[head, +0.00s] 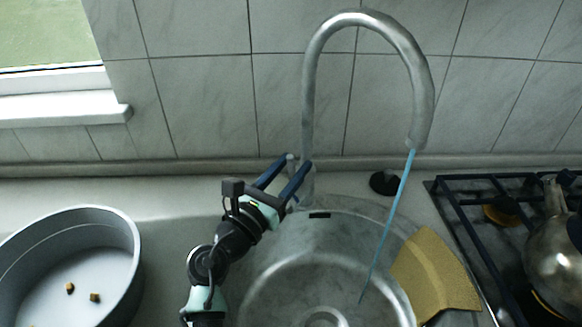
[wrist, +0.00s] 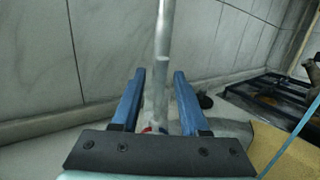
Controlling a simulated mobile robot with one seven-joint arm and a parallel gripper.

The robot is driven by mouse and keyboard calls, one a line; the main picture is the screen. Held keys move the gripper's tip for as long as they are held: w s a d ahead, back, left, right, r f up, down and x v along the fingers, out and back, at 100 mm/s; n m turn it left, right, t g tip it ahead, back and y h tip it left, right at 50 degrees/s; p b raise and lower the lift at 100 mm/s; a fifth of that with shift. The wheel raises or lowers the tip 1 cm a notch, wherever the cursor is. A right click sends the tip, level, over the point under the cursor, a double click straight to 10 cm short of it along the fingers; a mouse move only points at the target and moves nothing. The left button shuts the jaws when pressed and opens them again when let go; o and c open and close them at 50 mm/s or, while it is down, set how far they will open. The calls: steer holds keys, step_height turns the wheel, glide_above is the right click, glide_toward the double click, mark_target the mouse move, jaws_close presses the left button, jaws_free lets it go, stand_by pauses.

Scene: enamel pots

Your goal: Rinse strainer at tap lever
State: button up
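The tall curved metal tap (head: 311,95) stands behind the sink, and a thin blue water stream (head: 391,222) runs from its spout into the basin. A short grey upright piece (head: 291,168) beside the tap's base looks like the tap lever. My gripper (head: 294,164) is open at the tap's base, with its blue fingers pointing towards it. In the wrist view the tap column (wrist: 162,50) shows between the parted fingers (wrist: 159,74), with red and blue marks low down. Whether the fingers touch anything cannot be told. I cannot make out a strainer.
The round metal sink (head: 262,290) lies in front of the tap. A tan, flat piece (head: 434,272) lies across its right edge. A large grey round pan (head: 120,235) with two small brown bits stands left. A stove (head: 470,205) with a metal kettle (head: 550,250) is right.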

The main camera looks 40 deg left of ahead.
steer(key=s+f, duration=0.1)
steer(key=s, duration=1.2)
steer(key=shift+d+f, duration=0.2)
steer(key=shift+d, duration=0.15)
